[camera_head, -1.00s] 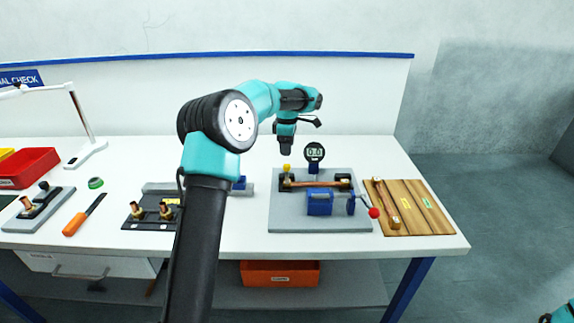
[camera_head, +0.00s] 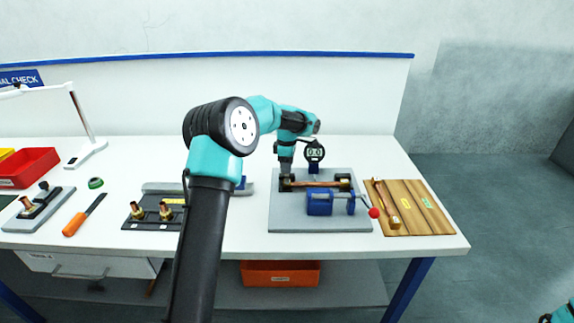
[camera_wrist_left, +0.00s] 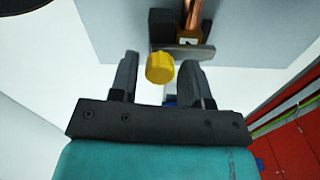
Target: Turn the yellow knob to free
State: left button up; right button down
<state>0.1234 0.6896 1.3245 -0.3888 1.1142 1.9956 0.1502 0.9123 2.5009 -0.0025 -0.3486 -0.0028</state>
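The yellow knob (camera_wrist_left: 160,67) shows in the left wrist view, between the two dark fingers of my left gripper (camera_wrist_left: 158,75), with a gap on each side. The gripper is open. In the head view the left gripper (camera_head: 286,174) points down over the left end of the grey fixture (camera_head: 320,220), and it hides the knob. A copper tube (camera_head: 318,184) lies along the fixture, with a blue clamp (camera_head: 320,203) in front and a dial gauge (camera_head: 314,152) behind reading 0.0.
A red-tipped lever (camera_head: 374,212) sticks out at the fixture's right. To the left are a dark plate with brass fittings (camera_head: 151,212), an orange-handled tool (camera_head: 75,224) and a red bin (camera_head: 28,167).

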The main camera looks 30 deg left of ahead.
pick_arm(q)
jog(key=c, duration=0.7)
jog(key=shift+o, duration=0.2)
